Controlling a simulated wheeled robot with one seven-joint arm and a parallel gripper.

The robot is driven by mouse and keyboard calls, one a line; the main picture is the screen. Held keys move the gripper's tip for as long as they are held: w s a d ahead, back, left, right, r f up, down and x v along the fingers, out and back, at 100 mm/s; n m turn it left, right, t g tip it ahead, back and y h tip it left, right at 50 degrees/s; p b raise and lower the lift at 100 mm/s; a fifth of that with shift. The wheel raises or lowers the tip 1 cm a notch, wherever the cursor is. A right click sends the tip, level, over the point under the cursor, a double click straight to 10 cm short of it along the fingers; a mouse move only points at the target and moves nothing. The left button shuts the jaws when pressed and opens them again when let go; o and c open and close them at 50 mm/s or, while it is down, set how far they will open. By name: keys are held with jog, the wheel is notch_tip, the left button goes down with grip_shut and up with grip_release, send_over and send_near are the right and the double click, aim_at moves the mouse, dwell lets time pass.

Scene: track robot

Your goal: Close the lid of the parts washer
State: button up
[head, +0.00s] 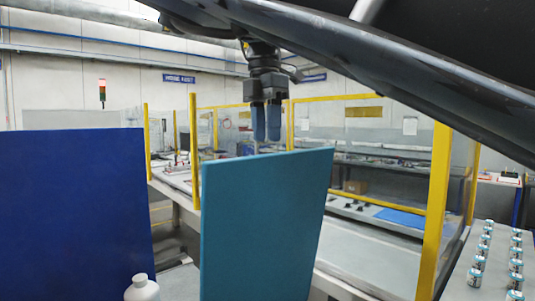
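A teal flat panel (262,225), which looks like the raised lid of the parts washer, stands nearly upright in the middle of the head view. The body of the washer below it is out of the picture. My gripper (266,138) hangs from above with its blue fingers pointing down, just over the panel's top edge. The fingers are side by side with hardly any gap and nothing shows between them. I cannot tell whether the fingertips touch the panel or are behind it.
A dark blue panel (75,215) stands at the left, with a white bottle (142,288) by its lower right corner. Several small cans (480,262) stand on a grey surface at the right. A yellow-framed clear fence (436,210) and workbenches are behind.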

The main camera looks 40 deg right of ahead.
notch_tip(320, 180, down, 6)
jog(key=shift+s+r+p, duration=0.15)
jog(key=shift+p, duration=0.2)
jog(key=shift+c, duration=0.2)
grip_shut()
dwell(0.3)
